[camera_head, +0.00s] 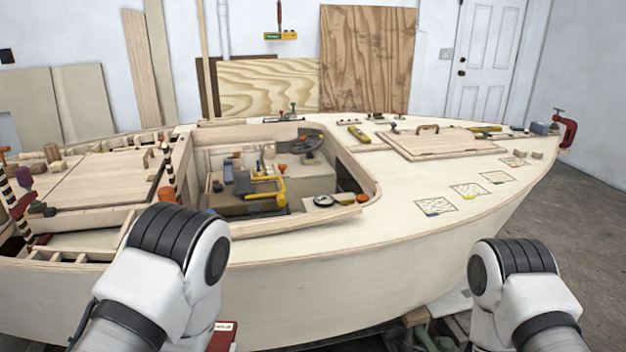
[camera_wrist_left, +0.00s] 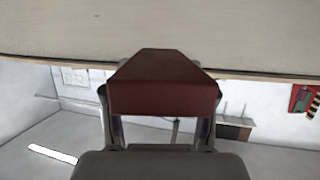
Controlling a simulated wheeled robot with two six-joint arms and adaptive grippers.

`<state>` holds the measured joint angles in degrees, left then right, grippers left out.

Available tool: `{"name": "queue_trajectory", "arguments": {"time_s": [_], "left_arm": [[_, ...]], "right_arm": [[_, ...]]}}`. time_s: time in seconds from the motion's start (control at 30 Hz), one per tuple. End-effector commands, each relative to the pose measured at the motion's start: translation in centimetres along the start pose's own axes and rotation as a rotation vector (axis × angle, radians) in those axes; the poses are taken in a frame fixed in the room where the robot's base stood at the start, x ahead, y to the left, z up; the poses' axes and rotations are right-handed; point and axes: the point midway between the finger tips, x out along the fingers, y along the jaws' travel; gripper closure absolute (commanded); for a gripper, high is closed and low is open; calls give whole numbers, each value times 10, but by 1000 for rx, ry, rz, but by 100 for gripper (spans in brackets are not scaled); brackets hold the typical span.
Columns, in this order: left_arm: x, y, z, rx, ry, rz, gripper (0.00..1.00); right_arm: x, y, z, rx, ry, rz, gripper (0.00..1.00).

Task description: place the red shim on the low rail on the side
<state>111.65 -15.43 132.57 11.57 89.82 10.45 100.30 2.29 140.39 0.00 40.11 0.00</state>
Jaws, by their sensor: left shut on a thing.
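My left gripper (camera_wrist_left: 161,98) is shut on the red shim (camera_wrist_left: 163,84), a dark red wedge-like block seen close up in the left wrist view. A finger shows on each side of it. In the head view, a red piece with a white label (camera_head: 222,338) shows at the bottom edge beside my left arm, and the gripper itself is hidden below. In the left wrist view the shim's far end overlaps a broad pale hull surface (camera_wrist_left: 60,28); I cannot tell whether they touch. A thin brown strip (camera_wrist_left: 262,77) edges that surface, but I cannot identify it as the low rail. My right gripper is out of view.
The plywood boat hull (camera_head: 330,285) fills the space ahead of both arms. Its deck carries a hatch cover (camera_head: 440,142), several small tools and a cluttered open cockpit (camera_head: 262,185). A red clamp (camera_head: 568,130) grips the bow. Boards lean on the back wall.

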Motion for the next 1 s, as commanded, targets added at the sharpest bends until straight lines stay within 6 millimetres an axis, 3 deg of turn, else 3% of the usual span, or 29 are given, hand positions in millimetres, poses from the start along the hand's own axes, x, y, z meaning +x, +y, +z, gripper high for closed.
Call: {"name": "queue_trajectory", "arguments": {"time_s": [0.03, 0.17, 0.63, 0.77, 1.0], "left_arm": [[-17, 0, -31, 1, -3, 0, 80], [-32, 0, -50, 1, -1, 1, 80], [-36, 5, -53, 13, 0, 34, 80], [-38, 26, -60, 56, 2, 157, 80], [-45, 96, -82, 208, 8, 563, 80]], "right_arm": [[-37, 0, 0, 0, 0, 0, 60], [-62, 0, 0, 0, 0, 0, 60], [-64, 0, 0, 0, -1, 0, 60], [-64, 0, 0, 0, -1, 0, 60], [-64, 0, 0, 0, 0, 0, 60]]}}
